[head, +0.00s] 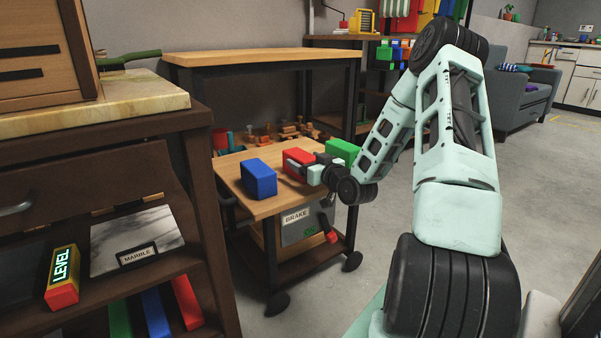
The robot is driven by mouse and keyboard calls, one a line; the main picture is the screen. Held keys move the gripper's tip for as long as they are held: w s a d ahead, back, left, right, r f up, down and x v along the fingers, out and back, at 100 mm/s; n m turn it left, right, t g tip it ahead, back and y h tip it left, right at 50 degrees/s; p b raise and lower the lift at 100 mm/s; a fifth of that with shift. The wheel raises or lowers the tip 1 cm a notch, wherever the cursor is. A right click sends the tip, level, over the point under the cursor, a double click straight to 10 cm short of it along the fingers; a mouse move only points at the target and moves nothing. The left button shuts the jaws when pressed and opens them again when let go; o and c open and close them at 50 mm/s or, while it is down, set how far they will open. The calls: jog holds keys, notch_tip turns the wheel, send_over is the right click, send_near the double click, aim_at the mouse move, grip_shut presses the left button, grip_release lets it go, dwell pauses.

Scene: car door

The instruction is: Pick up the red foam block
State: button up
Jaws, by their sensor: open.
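The red foam block (297,156) stands on the wooden top of a small cart (233,180), between a blue block (259,179) and a green block (343,150). My gripper (302,170) reaches in from the right, low over the cart top. Its fingers are at the near side of the red block and cover part of its lower right. The jaws are open. I cannot tell from this view whether the fingers straddle the block or touch it.
The blue block is close left of my gripper, the green one close behind it. A dark shelf unit (100,160) with a marble slab (137,238) stands at left. A wooden workbench (262,57) stands behind the cart.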

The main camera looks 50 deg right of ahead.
aim_at(304, 156)
jog(key=shift+w+d, duration=0.15)
jog(key=shift+w, duration=0.55)
jog(key=c, duration=1.1)
jog(key=shift+o, duration=0.2)
jog(key=shift+r, duration=0.1)
notch_tip(304, 156, up, 10)
jog(key=p, duration=0.6)
jog(key=shift+s, duration=0.1)
